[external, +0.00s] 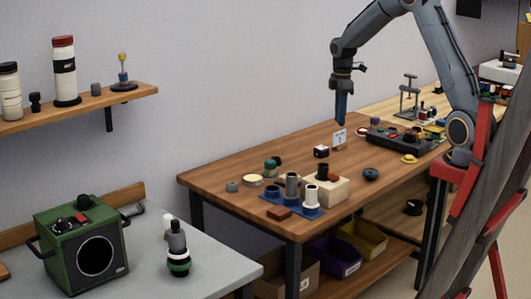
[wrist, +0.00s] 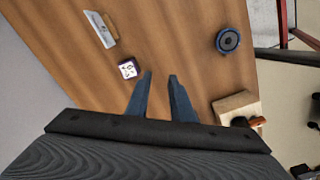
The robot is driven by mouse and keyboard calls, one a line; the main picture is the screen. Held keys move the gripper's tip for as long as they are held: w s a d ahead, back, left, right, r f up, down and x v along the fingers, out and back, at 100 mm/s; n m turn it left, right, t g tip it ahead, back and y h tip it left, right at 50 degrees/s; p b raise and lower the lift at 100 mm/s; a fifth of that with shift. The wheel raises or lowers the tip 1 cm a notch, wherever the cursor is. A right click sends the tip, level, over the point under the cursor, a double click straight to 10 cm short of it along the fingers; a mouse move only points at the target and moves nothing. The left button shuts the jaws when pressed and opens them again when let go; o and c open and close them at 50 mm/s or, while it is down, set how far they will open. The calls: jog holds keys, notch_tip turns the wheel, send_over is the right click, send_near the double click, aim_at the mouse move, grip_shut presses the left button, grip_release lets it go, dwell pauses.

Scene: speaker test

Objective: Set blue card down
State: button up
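My gripper (external: 340,121) points down above the wooden table in the external view. In the wrist view its two dark blue fingers (wrist: 160,77) stand apart with nothing between them. A small pale card (external: 339,136) with a dark mark stands upright on the table, close to the gripper in the external picture. What seems to be the same card (wrist: 100,28) is at upper left in the wrist view, away from the fingers, by a narrow wooden strip. I see no clearly blue card in either view.
A dark cube with a pale face (wrist: 128,69) lies left of my fingers in the wrist view. A round dark blue thing (wrist: 228,40) and a wooden block (wrist: 236,103) are to the right. A blue tray (external: 283,207) with cylinders is near the table's front. Bare wood lies between.

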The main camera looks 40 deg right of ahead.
jog(key=s+a+f+m, duration=0.2)
jog(key=s+a+m, duration=0.3)
jog(key=s, duration=0.7)
jog(key=s+a+f+m, duration=0.1)
jog(key=s+a+m, duration=0.5)
jog(key=s, duration=0.7)
jog(key=shift+s+a+f, duration=0.25)
jog(key=shift+a+f, duration=0.1)
jog(key=shift+a, duration=0.75)
